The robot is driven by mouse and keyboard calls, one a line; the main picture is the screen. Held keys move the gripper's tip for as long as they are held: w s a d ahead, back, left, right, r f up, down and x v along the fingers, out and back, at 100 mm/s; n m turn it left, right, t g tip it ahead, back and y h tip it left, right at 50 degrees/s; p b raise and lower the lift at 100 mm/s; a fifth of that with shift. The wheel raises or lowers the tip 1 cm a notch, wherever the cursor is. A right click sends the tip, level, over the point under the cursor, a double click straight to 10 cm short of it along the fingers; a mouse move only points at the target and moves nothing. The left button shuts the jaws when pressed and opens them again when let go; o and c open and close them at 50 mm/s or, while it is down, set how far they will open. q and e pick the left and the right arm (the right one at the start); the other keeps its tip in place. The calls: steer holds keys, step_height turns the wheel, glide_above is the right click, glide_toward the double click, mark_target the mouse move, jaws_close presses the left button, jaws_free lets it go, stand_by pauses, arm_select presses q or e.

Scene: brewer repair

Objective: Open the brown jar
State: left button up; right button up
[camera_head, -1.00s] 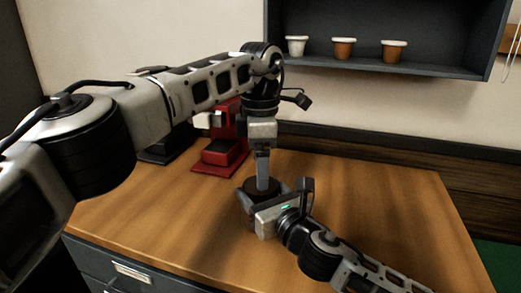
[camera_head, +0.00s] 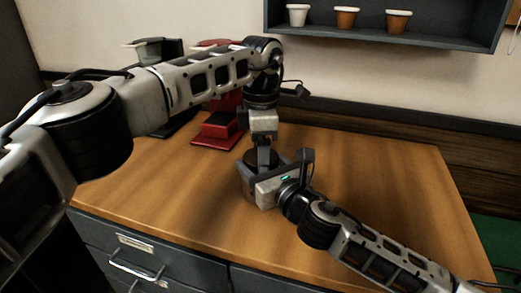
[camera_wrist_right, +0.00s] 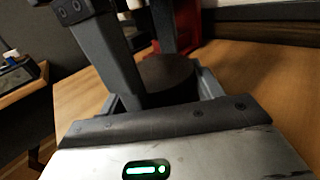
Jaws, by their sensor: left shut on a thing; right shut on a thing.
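The brown jar (camera_head: 253,160) stands on the wooden table, mostly hidden by my grippers. Its dark round top (camera_wrist_right: 170,75) shows in the right wrist view. My left gripper (camera_head: 264,155) points down from above and is shut on the top of the jar. Its fingers also show in the right wrist view (camera_wrist_right: 143,75), on either side of the top. My right gripper (camera_head: 256,178) comes in low from the right and is shut around the jar's body. How far the lid has turned cannot be told.
A red machine (camera_head: 220,128) stands behind the jar on the left, with a dark one beside it, partly behind my left arm. A wall shelf (camera_head: 420,35) holds several small cups. The table (camera_head: 370,180) is clear to the right. Drawers (camera_head: 135,262) are below its front edge.

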arm_select(q)
steer(key=n, duration=0.3)
steer(key=shift+n, duration=0.4)
steer(key=shift+a+r, duration=0.1)
arm_select(e)
steer(key=shift+f, duration=0.1)
stand_by(0.4)
arm_select(q)
steer(key=o, duration=1.1)
steer(key=shift+c, duration=0.2)
steer(key=shift+m, duration=0.3)
steer(key=shift+r, duration=2.35)
steer(key=shift+c, duration=0.5)
step_height(320, 180, up, 3)
steer(key=m, duration=0.3)
steer(key=shift+f, duration=0.1)
steer(key=shift+f+m, duration=0.2)
steer(key=shift+m, duration=0.1)
step_height(320, 180, down, 7)
steer(key=shift+f, duration=0.15)
